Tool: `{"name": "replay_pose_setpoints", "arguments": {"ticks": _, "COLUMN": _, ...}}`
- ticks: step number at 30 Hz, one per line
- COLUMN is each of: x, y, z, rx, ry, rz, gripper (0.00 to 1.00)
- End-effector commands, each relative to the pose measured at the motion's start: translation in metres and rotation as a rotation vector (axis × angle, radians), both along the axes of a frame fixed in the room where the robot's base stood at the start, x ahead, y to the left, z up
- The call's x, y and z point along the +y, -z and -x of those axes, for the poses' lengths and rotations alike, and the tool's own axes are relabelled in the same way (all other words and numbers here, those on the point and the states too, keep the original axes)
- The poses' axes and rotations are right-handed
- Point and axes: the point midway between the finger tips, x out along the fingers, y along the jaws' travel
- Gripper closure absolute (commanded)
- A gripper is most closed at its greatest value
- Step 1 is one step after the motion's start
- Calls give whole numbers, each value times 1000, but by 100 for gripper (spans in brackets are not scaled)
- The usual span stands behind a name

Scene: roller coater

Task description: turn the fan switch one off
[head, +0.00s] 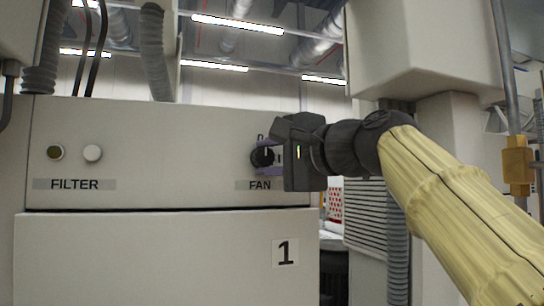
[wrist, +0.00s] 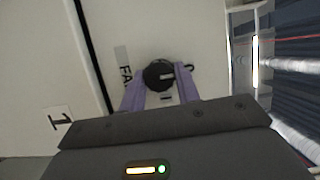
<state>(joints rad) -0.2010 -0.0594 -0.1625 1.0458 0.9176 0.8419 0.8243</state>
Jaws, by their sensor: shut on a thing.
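The fan switch is a round black knob (head: 262,156) above the FAN label (head: 260,185) on the beige panel. In the wrist view the knob (wrist: 158,75) has a pale pointer line running toward the right, with a 0 mark beside it and an I mark below it. My gripper (head: 268,158) is at the panel's right end, its purple fingers at the knob. In the wrist view the fingers (wrist: 160,92) lie on either side of the knob's near part and are shut on it.
A FILTER label (head: 74,184) with a dark button (head: 55,153) and a white button (head: 93,153) is on the panel's left. A door marked 1 (head: 285,252) is below. Grey hoses and a vertical pipe (head: 505,60) stand around. My arm comes in from the lower right.

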Motion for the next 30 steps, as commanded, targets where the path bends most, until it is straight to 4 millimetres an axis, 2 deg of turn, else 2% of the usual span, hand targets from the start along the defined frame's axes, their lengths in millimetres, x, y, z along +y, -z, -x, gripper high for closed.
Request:
{"name": "replay_pose_setpoints", "arguments": {"ticks": 4, "x": 1, "y": 1, "z": 0, "rx": 0, "ry": -1, "rz": 2, "gripper": 91}}
{"name": "replay_pose_setpoints", "arguments": {"ticks": 5, "x": 1, "y": 1, "z": 0, "rx": 0, "ry": -1, "rz": 2, "gripper": 64}}
{"name": "replay_pose_setpoints", "arguments": {"ticks": 8, "x": 1, "y": 1, "z": 0, "rx": 0, "ry": -1, "rz": 1, "gripper": 46}}
{"name": "replay_pose_setpoints", "arguments": {"ticks": 20, "x": -4, "y": 1, "z": 4, "rx": -1, "ry": 0, "rz": -1, "gripper": 46}}
{"name": "replay_pose_setpoints", "arguments": {"ticks": 26, "x": -21, "y": 3, "z": 26, "rx": -3, "ry": 3, "rz": 0, "gripper": 46}}
{"name": "replay_pose_setpoints", "arguments": {"ticks": 30, "x": -39, "y": 3, "z": 48, "rx": -3, "ry": 3, "rz": 0, "gripper": 46}}
